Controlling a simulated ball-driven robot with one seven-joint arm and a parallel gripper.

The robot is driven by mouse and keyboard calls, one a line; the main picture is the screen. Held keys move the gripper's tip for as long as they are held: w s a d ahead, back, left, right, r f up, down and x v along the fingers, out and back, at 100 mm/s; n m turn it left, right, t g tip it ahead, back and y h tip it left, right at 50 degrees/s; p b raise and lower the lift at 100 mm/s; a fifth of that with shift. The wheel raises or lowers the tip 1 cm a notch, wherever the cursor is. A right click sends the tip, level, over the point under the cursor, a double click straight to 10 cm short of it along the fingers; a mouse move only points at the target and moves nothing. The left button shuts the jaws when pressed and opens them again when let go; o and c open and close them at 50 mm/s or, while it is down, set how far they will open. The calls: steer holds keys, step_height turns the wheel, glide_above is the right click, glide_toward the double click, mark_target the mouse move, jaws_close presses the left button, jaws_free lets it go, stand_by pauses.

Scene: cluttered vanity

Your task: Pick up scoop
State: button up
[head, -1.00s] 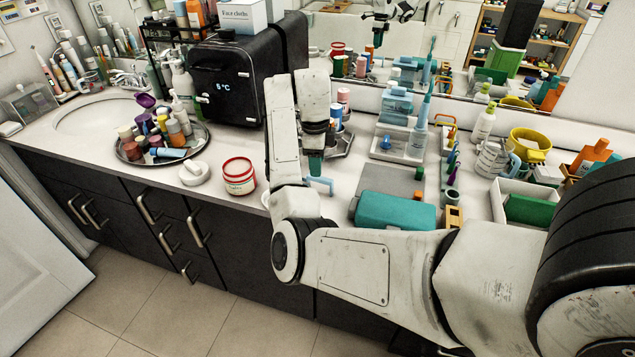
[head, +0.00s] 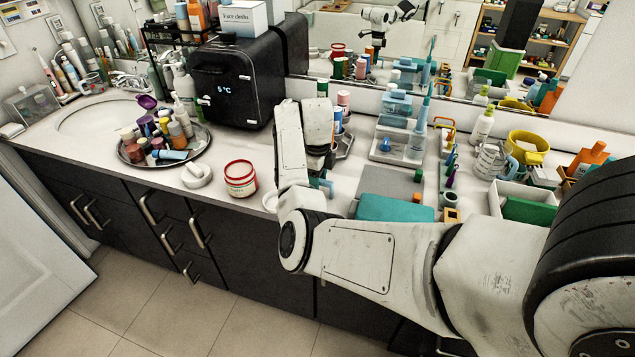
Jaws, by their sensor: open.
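No item is plainly a scoop. A small blue handle-like piece (head: 322,184) shows on the counter just below my gripper; its full shape is hidden by my arm, so I cannot tell whether it is the scoop. A purple, rounded, spoon-like piece (head: 147,102) stands up at the back of the crowded round tray (head: 196,150), far to the left of my gripper. My gripper (head: 329,162) points down, open, low over the counter beside the metal tray. Its fingers are mostly hidden behind my own arm, and I see nothing held.
A red-rimmed jar (head: 240,179) and a white dish (head: 196,175) stand left of my arm. A black box-shaped appliance (head: 235,80) is behind. A teal case (head: 394,208), bottles, a yellow cup (head: 527,147) and a white bin (head: 495,200) crowd the right.

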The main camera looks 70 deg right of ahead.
steer(key=shift+f, duration=0.9)
jaws_close()
